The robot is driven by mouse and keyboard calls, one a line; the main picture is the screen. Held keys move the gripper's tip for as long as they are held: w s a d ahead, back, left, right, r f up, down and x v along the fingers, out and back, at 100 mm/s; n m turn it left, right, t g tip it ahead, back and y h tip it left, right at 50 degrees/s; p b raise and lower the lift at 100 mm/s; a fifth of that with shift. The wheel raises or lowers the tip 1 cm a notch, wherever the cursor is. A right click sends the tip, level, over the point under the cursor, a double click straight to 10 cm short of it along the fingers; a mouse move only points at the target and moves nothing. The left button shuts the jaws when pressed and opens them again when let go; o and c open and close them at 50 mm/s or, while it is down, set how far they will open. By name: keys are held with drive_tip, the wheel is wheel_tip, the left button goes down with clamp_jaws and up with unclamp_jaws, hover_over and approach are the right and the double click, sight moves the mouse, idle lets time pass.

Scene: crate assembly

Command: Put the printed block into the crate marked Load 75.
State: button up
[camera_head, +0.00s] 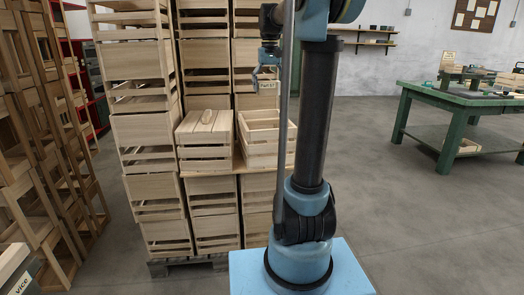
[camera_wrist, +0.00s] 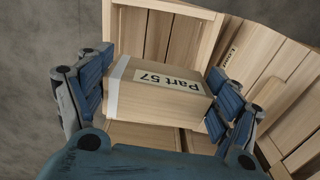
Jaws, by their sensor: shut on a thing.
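The printed block (camera_wrist: 150,105) is a pale wooden box with a white strip and a label reading "Part 57", upside down in the wrist view. My gripper (camera_wrist: 158,98) is shut on it, with blue fingers on both sides. In the head view, my gripper (camera_head: 266,80) hangs above an open slatted crate (camera_head: 262,160) on the stack, with the block (camera_head: 269,88) small beneath it. The same open crate (camera_wrist: 208,22) shows behind and below the block in the wrist view; the block hides much of its inside. I cannot read a "Load 75" marking on it.
A lidded crate (camera_head: 205,153) with a handle stands close left of the open one. Taller crate stacks (camera_head: 135,60) rise left and behind. Crate frames (camera_head: 40,150) stand far left. A green workbench (camera_head: 440,108) is at right, with clear floor between.

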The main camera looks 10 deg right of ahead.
drive_tip(key=shift+w+d, duration=0.1)
drive_tip(key=shift+w, duration=0.3)
drive_tip(key=shift+f, duration=0.25)
drive_tip(key=shift+n, duration=0.3)
drive_tip(key=shift+s+f, duration=0.25)
drive_tip(key=shift+f, duration=4.05)
drive_tip(key=shift+s+f, duration=0.2)
drive_tip(key=shift+f, duration=4.1)
drive_tip(key=shift+s+f, duration=0.25)
drive_tip(key=shift+f, duration=4.05)
drive_tip(key=shift+f, duration=0.6)
drive_tip(key=o, duration=1.1)
drive_tip(key=shift+c, duration=0.2)
